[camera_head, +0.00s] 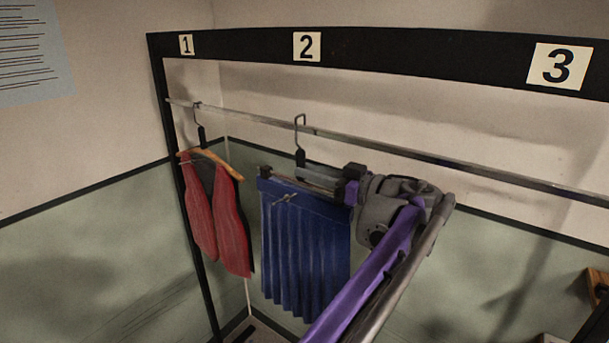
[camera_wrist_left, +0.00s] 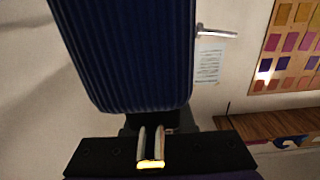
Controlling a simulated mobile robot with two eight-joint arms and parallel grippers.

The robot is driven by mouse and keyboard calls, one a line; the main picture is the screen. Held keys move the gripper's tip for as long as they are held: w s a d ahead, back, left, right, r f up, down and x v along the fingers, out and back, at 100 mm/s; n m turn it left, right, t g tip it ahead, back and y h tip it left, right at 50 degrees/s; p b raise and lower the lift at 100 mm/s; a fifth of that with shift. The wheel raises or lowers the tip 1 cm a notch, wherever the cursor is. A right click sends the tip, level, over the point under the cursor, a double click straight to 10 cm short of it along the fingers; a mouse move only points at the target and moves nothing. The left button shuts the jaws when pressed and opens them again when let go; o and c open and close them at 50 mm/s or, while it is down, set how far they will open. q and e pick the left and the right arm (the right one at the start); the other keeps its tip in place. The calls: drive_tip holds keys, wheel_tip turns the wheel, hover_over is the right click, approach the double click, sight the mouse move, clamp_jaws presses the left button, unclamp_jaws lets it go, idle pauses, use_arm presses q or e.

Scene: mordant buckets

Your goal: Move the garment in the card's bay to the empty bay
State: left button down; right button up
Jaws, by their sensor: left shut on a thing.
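A blue pleated skirt (camera_head: 305,245) hangs under label 2 (camera_head: 307,46) from a hanger (camera_head: 300,140) whose hook is at the rail (camera_head: 375,152). My left gripper (camera_head: 312,173) is shut on this hanger, just above the skirt's waist. In the left wrist view the skirt (camera_wrist_left: 125,50) fills the top left, beyond the left gripper's fingers (camera_wrist_left: 151,148). A red vest (camera_head: 217,215) hangs on a wooden hanger under label 1 (camera_head: 186,44). No garment shows on the rail under label 3 (camera_head: 559,66). My right gripper is out of view.
A black frame (camera_head: 420,58) carries the numbers above the rail. A printed sheet (camera_head: 30,50) is on the wall at left. The left wrist view shows a small text card (camera_wrist_left: 208,62), a colour swatch board (camera_wrist_left: 290,45) and a wooden shelf (camera_wrist_left: 265,125).

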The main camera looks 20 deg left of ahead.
use_arm(q)
drive_tip(key=shift+w+d+f, duration=0.25)
drive_tip(key=shift+w+f, duration=0.25)
drive_tip(key=shift+w, duration=0.1)
drive_tip(key=shift+w+d+f, duration=0.2)
drive_tip(key=shift+w+f, duration=0.3)
drive_tip(key=shift+w, duration=0.1)
drive_tip(key=c, duration=0.7)
unclamp_jaws()
